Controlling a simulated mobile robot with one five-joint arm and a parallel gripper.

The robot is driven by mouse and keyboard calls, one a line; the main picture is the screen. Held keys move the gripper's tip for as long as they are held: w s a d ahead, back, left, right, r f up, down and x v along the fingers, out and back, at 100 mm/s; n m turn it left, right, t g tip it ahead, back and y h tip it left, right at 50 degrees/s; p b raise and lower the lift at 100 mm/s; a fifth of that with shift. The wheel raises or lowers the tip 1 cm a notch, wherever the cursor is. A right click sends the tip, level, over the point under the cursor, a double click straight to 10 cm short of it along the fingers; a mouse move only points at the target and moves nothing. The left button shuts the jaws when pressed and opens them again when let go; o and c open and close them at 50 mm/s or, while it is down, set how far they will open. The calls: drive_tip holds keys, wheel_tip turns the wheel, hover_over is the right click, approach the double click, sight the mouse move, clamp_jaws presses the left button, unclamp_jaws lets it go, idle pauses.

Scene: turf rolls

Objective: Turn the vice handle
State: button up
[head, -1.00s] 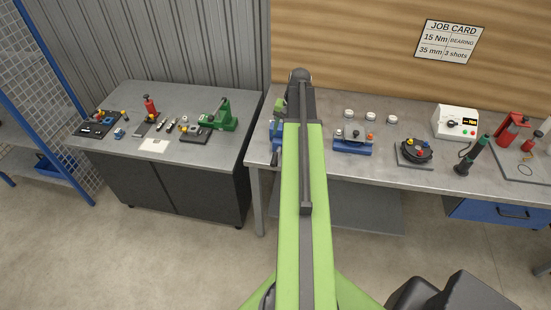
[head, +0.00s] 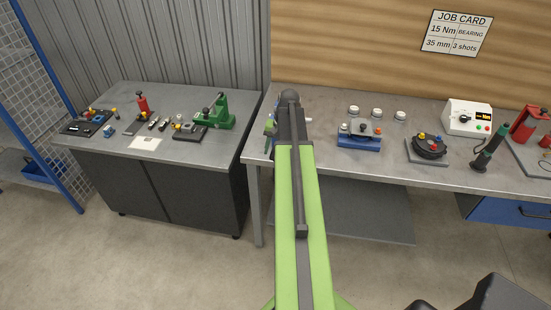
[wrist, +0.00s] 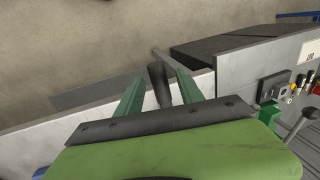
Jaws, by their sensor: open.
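The vice (head: 270,126) is a small blue patch at the left end of the right bench in the head view, mostly hidden behind my arm. In the wrist view a dark rounded bar (wrist: 158,84), which looks like the vice handle, stands between the two green fingers of my gripper (wrist: 158,88). The fingers are apart, one on each side of the bar, with gaps visible. Whether either finger touches it cannot be told. The handle's joint with the vice is hidden.
The right bench (head: 320,105) also holds a blue fixture (head: 359,142), a round dark fixture (head: 428,147) and a white control box (head: 467,118). A gap separates it from the left bench (head: 100,150), which carries a green press (head: 215,110).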

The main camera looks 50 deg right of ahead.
drive_tip(key=shift+c, duration=0.3)
clamp_jaws()
idle(1.1)
